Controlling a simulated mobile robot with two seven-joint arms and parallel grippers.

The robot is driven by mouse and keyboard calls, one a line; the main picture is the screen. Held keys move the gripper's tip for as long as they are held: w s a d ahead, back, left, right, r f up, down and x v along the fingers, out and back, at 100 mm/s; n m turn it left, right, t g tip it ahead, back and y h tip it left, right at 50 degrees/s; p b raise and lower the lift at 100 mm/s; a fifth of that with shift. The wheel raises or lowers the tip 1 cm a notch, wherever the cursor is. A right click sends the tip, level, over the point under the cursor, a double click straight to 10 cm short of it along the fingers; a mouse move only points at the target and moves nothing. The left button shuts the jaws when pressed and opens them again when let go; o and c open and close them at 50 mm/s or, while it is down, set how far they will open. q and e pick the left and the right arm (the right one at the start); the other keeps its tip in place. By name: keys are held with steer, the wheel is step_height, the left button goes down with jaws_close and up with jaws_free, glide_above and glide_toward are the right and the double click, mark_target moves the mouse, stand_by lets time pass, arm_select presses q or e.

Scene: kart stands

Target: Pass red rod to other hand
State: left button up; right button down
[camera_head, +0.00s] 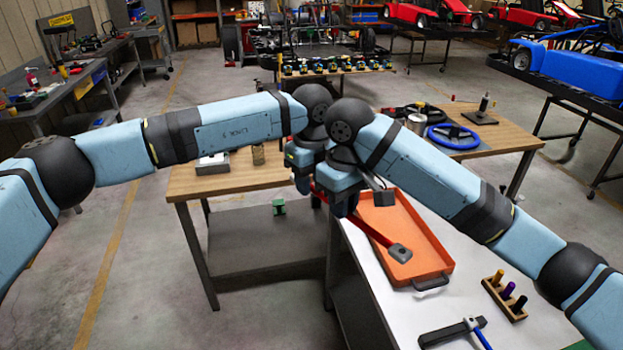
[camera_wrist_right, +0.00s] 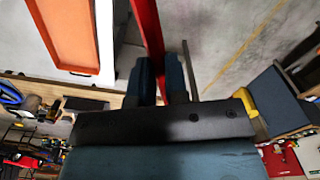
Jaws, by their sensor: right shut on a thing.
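The red rod (camera_head: 374,232) slants down to the right in the head view, with a grey block at its lower end over the orange tray (camera_head: 428,243). My right gripper (camera_head: 344,205) is shut on the rod. In the right wrist view the rod (camera_wrist_right: 148,35) passes between the two dark fingers of this gripper (camera_wrist_right: 158,85). My left gripper (camera_head: 302,182) is just left of and slightly above the right one, close to the rod's upper end. Its fingers are small and partly hidden, so I cannot tell whether they touch the rod.
The orange tray lies on a white-topped table (camera_head: 385,290). A peg stand (camera_head: 505,297) and a hammer-like tool (camera_head: 452,333) are on it. Behind is a wooden table (camera_head: 225,178) with a blue steering wheel (camera_head: 453,136).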

arm_select(q)
jaws_close()
arm_select(e)
steer(key=c, duration=1.1)
jaws_free()
steer(key=shift+o, duration=0.2)
